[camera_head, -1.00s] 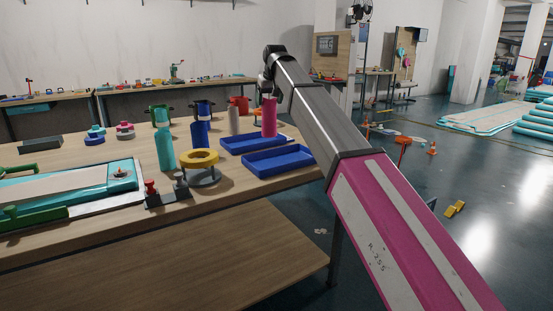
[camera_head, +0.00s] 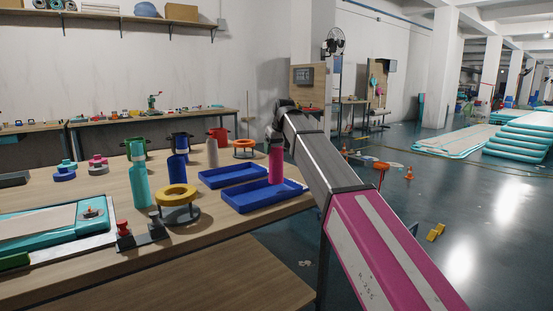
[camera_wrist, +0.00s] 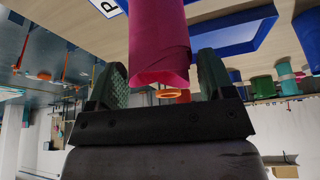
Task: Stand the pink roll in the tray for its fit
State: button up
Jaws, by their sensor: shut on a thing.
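The pink roll (camera_head: 276,166) is upright in my gripper (camera_head: 277,142), at the back right part of the nearer blue tray (camera_head: 246,207) in the head view. Its lower end overlaps the tray in the picture; I cannot tell whether it touches the tray floor. In the wrist view, which is upside down, the roll (camera_wrist: 158,40) sits between the two green-padded fingers of my gripper (camera_wrist: 160,78). The blue tray (camera_wrist: 235,35) shows beside and behind it there. The roll hides part of the tray.
A second blue tray (camera_head: 232,174) lies just behind. Left of the trays stand a yellow ring on a grey stand (camera_head: 177,192), a teal bottle (camera_head: 139,178), a blue bottle (camera_head: 177,167) and a pale bottle (camera_head: 212,152). An orange ring stand (camera_head: 243,146) is behind them.

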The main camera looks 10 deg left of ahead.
aim_at(277, 157)
jog(key=shift+f, duration=1.95)
jog(key=o, duration=1.4)
jog(key=shift+f, duration=0.1)
jog(key=shift+o, duration=0.2)
jog(key=v, duration=1.2)
